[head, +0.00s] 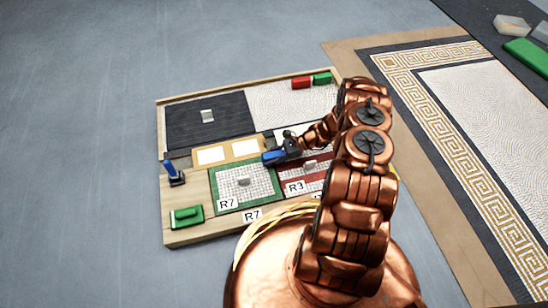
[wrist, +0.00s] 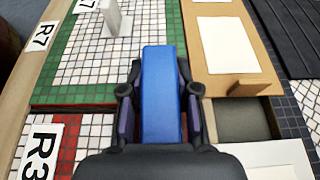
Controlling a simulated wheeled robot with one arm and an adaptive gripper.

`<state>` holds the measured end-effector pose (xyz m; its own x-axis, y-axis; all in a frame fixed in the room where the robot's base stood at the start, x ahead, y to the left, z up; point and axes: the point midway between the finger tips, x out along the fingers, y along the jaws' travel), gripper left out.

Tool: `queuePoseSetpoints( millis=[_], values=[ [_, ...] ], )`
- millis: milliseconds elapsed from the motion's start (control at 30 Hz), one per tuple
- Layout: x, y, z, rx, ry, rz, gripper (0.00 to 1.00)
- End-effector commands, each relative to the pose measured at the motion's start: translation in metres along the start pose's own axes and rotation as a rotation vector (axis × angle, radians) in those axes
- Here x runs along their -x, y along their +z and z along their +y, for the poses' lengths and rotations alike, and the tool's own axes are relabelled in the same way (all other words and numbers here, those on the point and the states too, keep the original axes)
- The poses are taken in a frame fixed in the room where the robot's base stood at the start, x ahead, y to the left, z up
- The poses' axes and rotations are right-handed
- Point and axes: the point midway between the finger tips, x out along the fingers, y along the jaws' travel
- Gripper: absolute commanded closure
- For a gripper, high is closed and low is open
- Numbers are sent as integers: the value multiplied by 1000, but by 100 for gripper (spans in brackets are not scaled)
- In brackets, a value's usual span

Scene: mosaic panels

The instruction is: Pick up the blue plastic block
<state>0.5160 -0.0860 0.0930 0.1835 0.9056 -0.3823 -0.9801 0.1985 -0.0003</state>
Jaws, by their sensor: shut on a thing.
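The blue plastic block (head: 272,157) is a long, plain blue bar. In the wrist view the blue block (wrist: 160,75) points away from me between the two dark fingers. My gripper (head: 283,153) is shut on it; in the wrist view the gripper (wrist: 160,105) has one finger on each side of the block. The block is over the area by the green-bordered white tile panel (head: 225,188) and the tan frame with white cards (head: 245,148). I cannot tell how far it is above the board.
A red block (head: 301,83) and a green block (head: 322,78) lie at the board's far edge. A blue-topped dark piece (head: 173,173) stands at its left, with a green piece (head: 187,215) at the near left corner. Raised grey handles (head: 207,116) stand on panels.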

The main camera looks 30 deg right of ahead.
Motion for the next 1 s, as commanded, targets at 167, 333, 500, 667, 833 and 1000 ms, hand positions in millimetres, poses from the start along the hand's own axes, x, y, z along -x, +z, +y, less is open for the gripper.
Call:
queuePoseSetpoints(
  millis=[167,333,500,667,833,1000],
  values=[
    [0,0,0,0,0,0,100],
    [0,0,0,0,0,0,100],
    [3,8,0,0,0,1,100],
    [11,28,0,0,0,1,100],
    [16,39,23,-9,1,-3,100],
    [18,43,66,-8,0,-3,100]
  ],
)
